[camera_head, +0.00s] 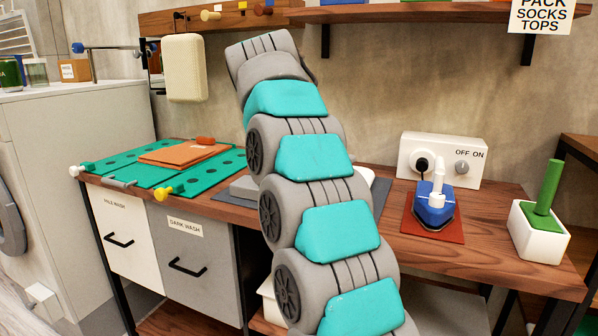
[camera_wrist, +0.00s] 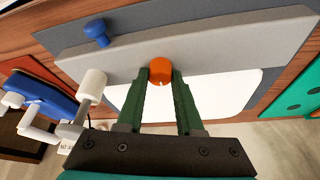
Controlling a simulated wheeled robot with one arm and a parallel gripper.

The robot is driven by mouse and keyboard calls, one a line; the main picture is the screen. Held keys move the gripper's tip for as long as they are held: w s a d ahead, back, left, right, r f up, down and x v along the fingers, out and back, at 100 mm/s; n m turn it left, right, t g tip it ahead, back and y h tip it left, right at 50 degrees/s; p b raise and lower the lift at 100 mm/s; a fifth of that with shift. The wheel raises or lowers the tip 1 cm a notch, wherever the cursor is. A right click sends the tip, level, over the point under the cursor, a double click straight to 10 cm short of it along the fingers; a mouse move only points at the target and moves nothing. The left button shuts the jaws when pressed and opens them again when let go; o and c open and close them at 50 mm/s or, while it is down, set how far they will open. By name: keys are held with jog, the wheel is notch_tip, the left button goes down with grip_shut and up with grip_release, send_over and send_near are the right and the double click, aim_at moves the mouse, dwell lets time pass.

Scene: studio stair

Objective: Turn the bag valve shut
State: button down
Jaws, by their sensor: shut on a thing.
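In the wrist view an orange round knob (camera_wrist: 161,71) with a small pale mark, which looks like the bag valve, sits at the edge of a grey slab (camera_wrist: 225,48). A white sheet-like piece (camera_wrist: 228,95) lies below it. My gripper (camera_wrist: 161,75) has its two green fingers on either side of the knob, shut on it. In the head view my arm hides the gripper and the knob; only part of the grey slab (camera_head: 243,187) shows beside the arm.
A blue knob (camera_wrist: 97,32) stands near the slab. A blue iron (camera_head: 434,205) rests on a red mat right of my arm. A green mat (camera_head: 128,172) lies left.

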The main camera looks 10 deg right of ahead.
dwell(0.4)
jog(key=c, duration=0.5)
grip_release()
jog(key=shift+c, duration=0.2)
jog(key=shift+r, duration=0.1)
